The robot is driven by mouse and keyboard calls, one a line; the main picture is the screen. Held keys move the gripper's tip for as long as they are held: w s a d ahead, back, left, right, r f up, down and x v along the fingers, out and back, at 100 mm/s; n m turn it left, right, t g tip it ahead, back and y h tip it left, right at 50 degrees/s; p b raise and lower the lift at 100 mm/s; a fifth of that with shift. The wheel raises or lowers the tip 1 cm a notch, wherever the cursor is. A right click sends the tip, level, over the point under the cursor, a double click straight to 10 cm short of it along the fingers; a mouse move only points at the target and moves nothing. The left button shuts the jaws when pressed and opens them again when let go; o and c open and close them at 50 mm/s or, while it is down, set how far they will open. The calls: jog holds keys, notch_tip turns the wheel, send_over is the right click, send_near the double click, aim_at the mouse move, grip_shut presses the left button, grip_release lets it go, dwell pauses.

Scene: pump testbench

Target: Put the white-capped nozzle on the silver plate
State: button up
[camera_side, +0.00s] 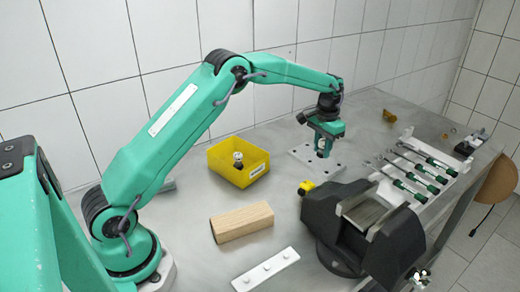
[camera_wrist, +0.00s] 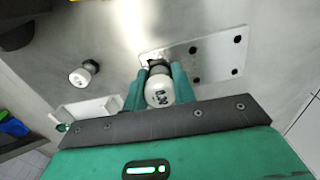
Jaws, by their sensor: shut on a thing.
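The silver plate (camera_side: 301,153) lies flat on the metal table in the side view, with several holes in it. It also shows in the wrist view (camera_wrist: 214,58). My gripper (camera_side: 323,152) points down over the plate. In the wrist view its green fingers (camera_wrist: 158,88) are shut on the white-capped nozzle (camera_wrist: 158,92), one finger on each side. The round white cap with dark marks faces the camera. The nozzle's lower end is at the plate's left edge in the wrist view. Whether it touches the plate I cannot tell. In the side view the fingers largely hide the nozzle.
A yellow bin (camera_side: 222,172) holds a white-topped part (camera_side: 238,158). A wooden block (camera_side: 242,222), a dark vise (camera_side: 340,215) and a white tool rack (camera_side: 408,133) surround the plate. Another white-topped part (camera_wrist: 84,73) stands apart in the wrist view.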

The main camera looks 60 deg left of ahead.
aim_at(316, 166)
jog(key=shift+w+a+f, duration=0.3)
jog(key=shift+a+f, duration=0.15)
jog(key=shift+a, duration=0.25)
jog(key=shift+w+a+f, duration=0.3)
jog(key=shift+a+f, duration=0.1)
jog(key=shift+a, duration=0.3)
jog(key=shift+f, duration=2.05)
jog(key=shift+f, duration=0.1)
jog(key=o, duration=1)
notch_tip(316, 166, up, 12)
